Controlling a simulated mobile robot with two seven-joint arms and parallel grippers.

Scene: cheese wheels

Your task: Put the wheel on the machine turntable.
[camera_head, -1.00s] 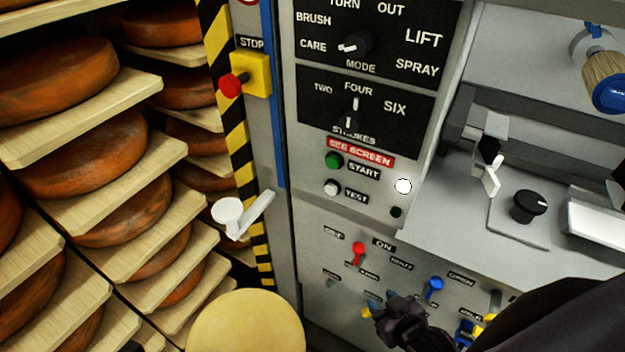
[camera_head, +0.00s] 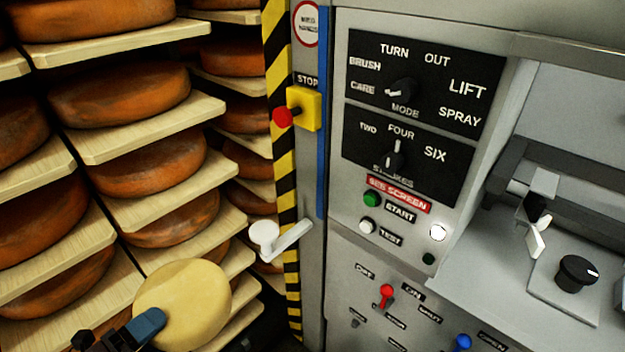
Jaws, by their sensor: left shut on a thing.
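A pale yellow cheese wheel (camera_head: 190,295) is at the lower left, in front of the shelves, its flat face turned mostly toward the camera. My left gripper (camera_head: 148,325) is at the wheel's lower left edge, shut on it, with a blue fingertip over the face. The other finger is hidden behind the wheel. The machine (camera_head: 345,250) stands at the centre and right, with a grey deck (camera_head: 490,270) at the right. I cannot make out a turntable in this view. My right gripper is not in view.
Shelves with several orange-brown wheels (camera_head: 120,95) fill the left side. A striped post (camera_head: 283,180) carries a red stop button (camera_head: 283,117). A white lever (camera_head: 280,240) sticks out just above and right of the pale wheel. A black knob (camera_head: 577,272) stands on the deck.

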